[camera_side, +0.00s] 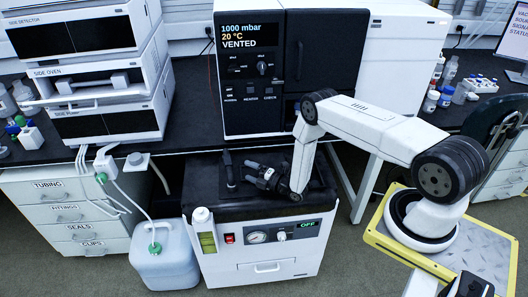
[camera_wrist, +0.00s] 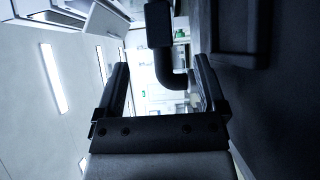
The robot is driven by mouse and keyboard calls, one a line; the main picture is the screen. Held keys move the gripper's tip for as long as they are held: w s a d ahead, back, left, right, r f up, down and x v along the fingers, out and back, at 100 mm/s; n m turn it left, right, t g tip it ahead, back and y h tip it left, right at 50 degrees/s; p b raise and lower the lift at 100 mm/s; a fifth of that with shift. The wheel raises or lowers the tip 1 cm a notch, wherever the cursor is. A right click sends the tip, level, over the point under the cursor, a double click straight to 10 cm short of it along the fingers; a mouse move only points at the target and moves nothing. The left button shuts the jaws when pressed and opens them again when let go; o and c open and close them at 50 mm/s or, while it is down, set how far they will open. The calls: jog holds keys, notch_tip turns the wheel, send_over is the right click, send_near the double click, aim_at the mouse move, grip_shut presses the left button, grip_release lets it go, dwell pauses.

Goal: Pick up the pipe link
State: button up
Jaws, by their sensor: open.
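A black bent pipe piece, which looks like the pipe link (camera_side: 230,170), stands upright on the dark top of the pump cart. In the wrist view the pipe link (camera_wrist: 168,62) shows as an elbow with a wide block at one end. My gripper (camera_side: 248,168) reaches in from the right, just right of the pipe link, with its fingers pointing left. In the wrist view my gripper (camera_wrist: 161,64) is open, and the elbow shows between and beyond its two fingers. I see no contact, and the exact gap in depth is unclear.
The white pump cart (camera_side: 265,255) has a gauge and a green OFF display. A vacuum oven (camera_side: 252,85) reading VENTED stands behind it. A bottle (camera_side: 204,229) sits at the cart's left front corner. A white jug (camera_side: 163,258) with hoses stands on the floor to the left.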

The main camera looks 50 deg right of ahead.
aim_at(227, 158)
jog(key=shift+w+a, duration=0.25)
jog(key=shift+w, duration=1.05)
jog(key=shift+w, duration=0.1)
jog(key=shift+w+a, duration=0.25)
jog(key=shift+w, duration=1)
jog(key=shift+w+a, duration=0.25)
jog(key=shift+w, duration=0.95)
jog(key=shift+r, duration=0.1)
grip_shut()
